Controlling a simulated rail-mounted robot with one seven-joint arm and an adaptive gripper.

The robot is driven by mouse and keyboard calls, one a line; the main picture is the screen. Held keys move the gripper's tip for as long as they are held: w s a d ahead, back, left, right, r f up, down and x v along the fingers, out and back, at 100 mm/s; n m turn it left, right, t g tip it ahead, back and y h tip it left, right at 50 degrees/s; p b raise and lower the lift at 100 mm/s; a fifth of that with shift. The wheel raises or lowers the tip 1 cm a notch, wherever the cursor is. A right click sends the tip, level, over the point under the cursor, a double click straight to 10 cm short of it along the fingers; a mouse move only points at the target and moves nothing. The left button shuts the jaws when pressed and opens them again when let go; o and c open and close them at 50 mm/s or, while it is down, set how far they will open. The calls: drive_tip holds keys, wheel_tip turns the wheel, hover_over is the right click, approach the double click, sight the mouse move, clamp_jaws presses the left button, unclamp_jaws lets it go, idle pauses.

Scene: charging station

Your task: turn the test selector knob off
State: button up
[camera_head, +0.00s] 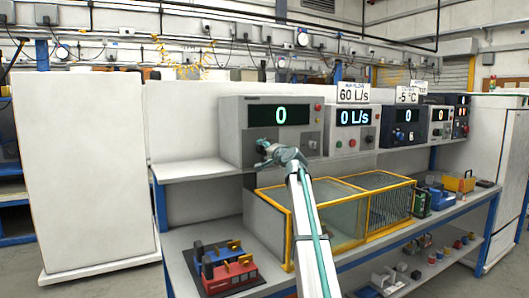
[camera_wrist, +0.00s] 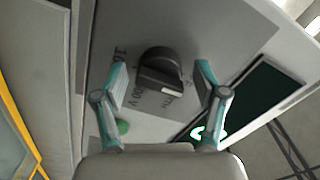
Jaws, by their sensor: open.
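The black round selector knob (camera_wrist: 160,72), with a raised grip bar and a pale mark on it, sits on a grey panel in the wrist view. Printed marks, partly readable as "V", lie around it. My gripper (camera_wrist: 161,78) is open, with one teal finger on each side of the knob and visible gaps between. I cannot tell whether the fingertips reach the knob's depth. In the head view my gripper (camera_head: 268,153) is at the front of the leftmost grey instrument (camera_head: 235,132), whose display reads 0. It covers the knob area there.
A green button (camera_wrist: 123,127) and a dark display (camera_wrist: 250,98) are near the knob. Other instruments (camera_head: 352,130) stand to the right on the shelf.

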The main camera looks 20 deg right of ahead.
drive_tip(key=shift+s, duration=0.1)
drive_tip(key=s, duration=1.1)
drive_tip(key=shift+s+d, duration=0.4)
drive_tip(key=shift+d, duration=0.05)
